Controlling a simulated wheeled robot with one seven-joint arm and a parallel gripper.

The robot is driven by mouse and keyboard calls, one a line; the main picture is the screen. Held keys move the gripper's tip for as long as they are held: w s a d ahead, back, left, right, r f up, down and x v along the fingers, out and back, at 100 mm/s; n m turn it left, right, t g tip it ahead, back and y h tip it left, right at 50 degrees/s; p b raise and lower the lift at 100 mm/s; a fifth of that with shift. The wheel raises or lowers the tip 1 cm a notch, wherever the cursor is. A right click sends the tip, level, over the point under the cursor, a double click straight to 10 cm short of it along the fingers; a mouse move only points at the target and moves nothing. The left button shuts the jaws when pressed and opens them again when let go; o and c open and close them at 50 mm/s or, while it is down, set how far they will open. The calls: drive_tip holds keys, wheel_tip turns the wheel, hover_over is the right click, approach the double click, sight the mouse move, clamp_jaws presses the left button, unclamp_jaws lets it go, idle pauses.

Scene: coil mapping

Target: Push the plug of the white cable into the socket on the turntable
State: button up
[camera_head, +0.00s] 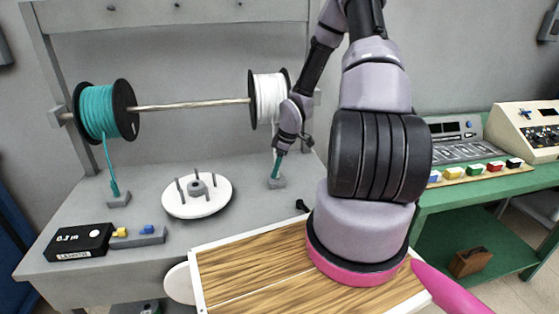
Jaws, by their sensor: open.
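The white cable is wound on a black-flanged spool (267,97) at the right end of the rod. Its plug (277,167) is teal and stands upright, slightly tilted, in a small grey holder (276,183) on the bench. My gripper (280,149) is at the top of this plug, with its jaws open; whether the fingers touch the plug is too small to tell. The turntable (184,206) is a white disc with several grey pegs and a grey hub (197,186) in the middle. I cannot make out the socket clearly. The turntable lies left of my gripper.
A teal cable spool (97,111) hangs at the rod's left, its plug (115,189) in another holder. A black box (79,243) and a grey block with coloured buttons (138,237) sit front left. My arm crosses the right side. Bench space between turntable and right holder is clear.

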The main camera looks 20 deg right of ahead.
drive_tip(key=shift+f, duration=0.2)
clamp_jaws()
drive_tip(key=c, duration=0.5)
unclamp_jaws()
drive_tip(key=shift+c, duration=0.2)
clamp_jaws()
drive_tip(key=shift+r, duration=1.4)
drive_tip(key=shift+r, duration=1.7)
